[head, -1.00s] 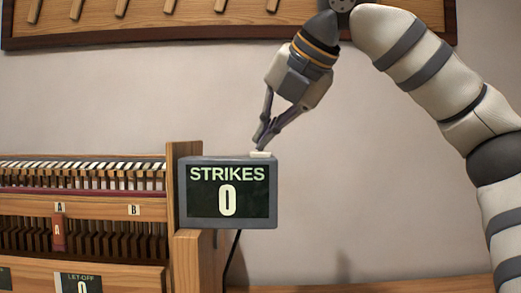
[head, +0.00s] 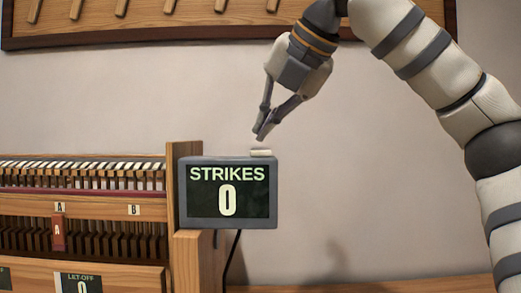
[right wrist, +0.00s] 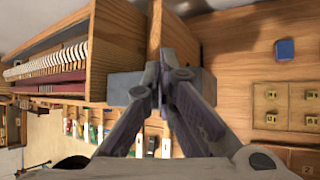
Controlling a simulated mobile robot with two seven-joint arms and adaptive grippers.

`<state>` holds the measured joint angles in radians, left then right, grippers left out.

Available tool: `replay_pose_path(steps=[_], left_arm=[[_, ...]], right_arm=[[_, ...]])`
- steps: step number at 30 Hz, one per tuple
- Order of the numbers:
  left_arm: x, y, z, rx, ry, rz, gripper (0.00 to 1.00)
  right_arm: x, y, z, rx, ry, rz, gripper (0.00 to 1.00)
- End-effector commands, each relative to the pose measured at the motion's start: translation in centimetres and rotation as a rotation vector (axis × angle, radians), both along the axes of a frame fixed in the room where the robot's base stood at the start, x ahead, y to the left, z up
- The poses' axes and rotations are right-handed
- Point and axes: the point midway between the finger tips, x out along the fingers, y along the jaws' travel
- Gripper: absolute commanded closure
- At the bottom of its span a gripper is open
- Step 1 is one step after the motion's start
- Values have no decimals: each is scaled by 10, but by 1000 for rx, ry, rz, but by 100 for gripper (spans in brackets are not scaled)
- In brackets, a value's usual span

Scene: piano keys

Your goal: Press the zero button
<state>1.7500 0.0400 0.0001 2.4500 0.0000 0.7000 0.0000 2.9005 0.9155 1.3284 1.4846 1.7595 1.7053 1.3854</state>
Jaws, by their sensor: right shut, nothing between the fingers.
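A grey counter box (head: 182,204) with a dark screen reads "STRIKES 0" in the head view. A small pale button (head: 261,153) sits on its top near the right end. My right gripper (head: 259,137) is shut and empty, with its fingertips a little above the button and apart from it. In the right wrist view the shut fingers (right wrist: 164,70) point at the grey box (right wrist: 121,88) and cover part of it; the button is hidden there. My left gripper is not in view.
A wooden piano-key model (head: 82,208) with tags A and B stands left of the box. A "LET-OFF" display (head: 82,283) is below it. A wooden rack (head: 160,30) hangs on the wall. A blue block (right wrist: 284,49) lies on the wooden surface at right in the wrist view.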

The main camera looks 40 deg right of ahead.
Motion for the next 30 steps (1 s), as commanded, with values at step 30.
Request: replay_pose_path(steps=[30], left_arm=[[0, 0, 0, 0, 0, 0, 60]], right_arm=[[0, 0, 50, 0, -1, 1, 100]])
